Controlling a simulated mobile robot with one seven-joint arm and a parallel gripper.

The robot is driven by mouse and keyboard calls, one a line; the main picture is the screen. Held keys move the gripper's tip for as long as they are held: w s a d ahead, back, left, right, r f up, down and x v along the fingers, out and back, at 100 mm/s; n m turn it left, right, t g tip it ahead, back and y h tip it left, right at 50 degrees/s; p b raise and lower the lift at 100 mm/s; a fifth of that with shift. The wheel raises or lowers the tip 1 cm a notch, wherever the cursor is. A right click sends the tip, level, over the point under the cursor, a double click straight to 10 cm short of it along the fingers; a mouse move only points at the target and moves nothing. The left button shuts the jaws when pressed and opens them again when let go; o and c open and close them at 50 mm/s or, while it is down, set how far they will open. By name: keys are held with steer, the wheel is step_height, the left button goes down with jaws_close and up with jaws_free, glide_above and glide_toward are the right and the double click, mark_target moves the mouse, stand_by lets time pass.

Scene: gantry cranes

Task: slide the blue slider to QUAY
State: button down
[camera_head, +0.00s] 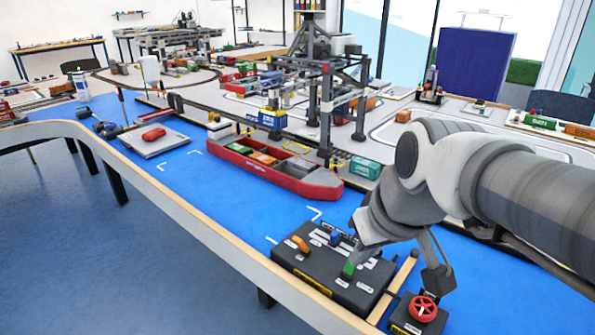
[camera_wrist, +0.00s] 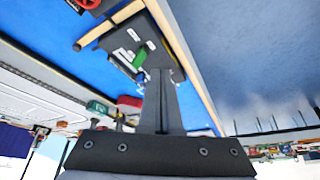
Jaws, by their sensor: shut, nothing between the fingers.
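The dark control box (camera_head: 322,285) sits on the blue table near its front edge. The small blue slider (camera_head: 335,238) stands on its top, between the orange slider (camera_head: 300,244) and my gripper (camera_head: 357,248). The green slider (camera_head: 348,269) is nearer the box's right side. My gripper is shut and empty, its tips low over the box, right of the blue slider and behind the green one. I cannot tell whether it touches anything. The white labels are too small to read.
A red handwheel (camera_head: 423,309) on a small dark box stands at the right. A wooden strip (camera_head: 393,288) lies between the boxes. A red model ship (camera_head: 275,170) with containers and a gantry crane (camera_head: 327,110) stand behind. Blue table left of the control box is clear.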

steer(key=w+r+n+g+y+p, duration=0.1)
steer(key=w+r+n+p, duration=0.15)
steer(key=w, duration=0.75)
steer(key=n+g+p, duration=0.1)
steer(key=n+p, duration=0.3)
glide_above(335, 238)
steer(key=w+a, duration=0.1)
steer(key=w, duration=0.2)
step_height(335, 238, down, 6)
steer(key=shift+y, duration=0.3)
steer(key=b+x, duration=0.3)
steer(key=x, duration=0.6)
steer(key=shift+s+a+f, duration=0.1)
steer(key=shift+a, duration=0.1)
steer(key=shift+s+d+f, duration=0.1)
steer(key=shift+d+f, duration=0.1)
steer(key=shift+f, duration=0.05)
steer(key=shift+s+d+r+b, duration=0.2)
steer(key=shift+s+d+b, duration=0.1)
steer(key=shift+s+d, duration=0.95)
